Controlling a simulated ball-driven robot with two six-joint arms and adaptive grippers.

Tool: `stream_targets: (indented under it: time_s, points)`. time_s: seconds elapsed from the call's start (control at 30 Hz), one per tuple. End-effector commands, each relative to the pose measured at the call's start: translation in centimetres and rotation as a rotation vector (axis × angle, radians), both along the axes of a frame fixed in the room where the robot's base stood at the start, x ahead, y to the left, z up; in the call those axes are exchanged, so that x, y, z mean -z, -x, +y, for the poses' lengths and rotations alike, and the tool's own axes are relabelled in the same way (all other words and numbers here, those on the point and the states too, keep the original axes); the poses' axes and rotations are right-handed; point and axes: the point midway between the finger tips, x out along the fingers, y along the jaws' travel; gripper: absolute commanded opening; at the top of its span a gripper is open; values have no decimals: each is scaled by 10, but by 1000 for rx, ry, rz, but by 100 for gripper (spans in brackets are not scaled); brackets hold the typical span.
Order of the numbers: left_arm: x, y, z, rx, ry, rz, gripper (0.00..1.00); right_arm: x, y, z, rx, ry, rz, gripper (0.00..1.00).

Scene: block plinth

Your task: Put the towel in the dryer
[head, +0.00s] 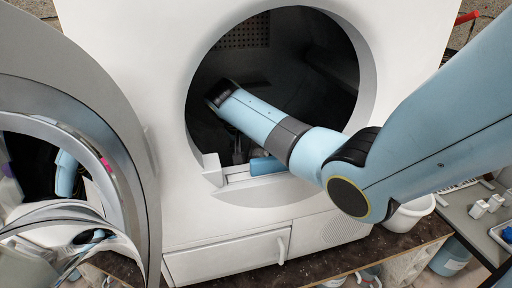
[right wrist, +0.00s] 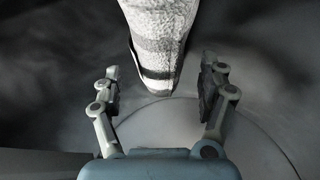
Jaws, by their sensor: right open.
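The dryer (head: 330,225) is a white machine with a round front opening, and its door (head: 130,130) stands open at the left. My right arm reaches through the opening into the dark drum (head: 335,75). In the right wrist view, the towel (right wrist: 158,35) is white with grey stripes, and its near end lies between the fingers of my right gripper (right wrist: 160,80). The fingers are open, with a gap on both sides of the towel. In the head view the towel is not distinguishable and my right gripper is mostly hidden in the drum. My left gripper does not show.
A drawer (head: 228,262) sits low on the dryer's front. A white bucket (head: 408,214) stands right of the dryer, beside a table (head: 465,222) with small white items. My arm passes close to the opening's lower right rim.

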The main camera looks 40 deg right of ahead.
Motion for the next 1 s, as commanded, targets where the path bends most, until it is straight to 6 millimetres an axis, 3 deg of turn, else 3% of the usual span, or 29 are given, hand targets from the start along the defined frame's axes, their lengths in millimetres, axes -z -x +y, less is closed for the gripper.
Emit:
stream_targets:
  time_s: [0.1,0.23,0.87,1.0]
  points:
    - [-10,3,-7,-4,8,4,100,-23,3,13,-1,-3,-1,76]
    - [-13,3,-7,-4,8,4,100,-34,5,20,-1,-4,2,76]
    - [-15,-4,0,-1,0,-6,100,-37,6,23,-1,-3,4,76]
    - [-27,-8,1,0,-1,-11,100,-45,2,18,-71,25,-24,76]
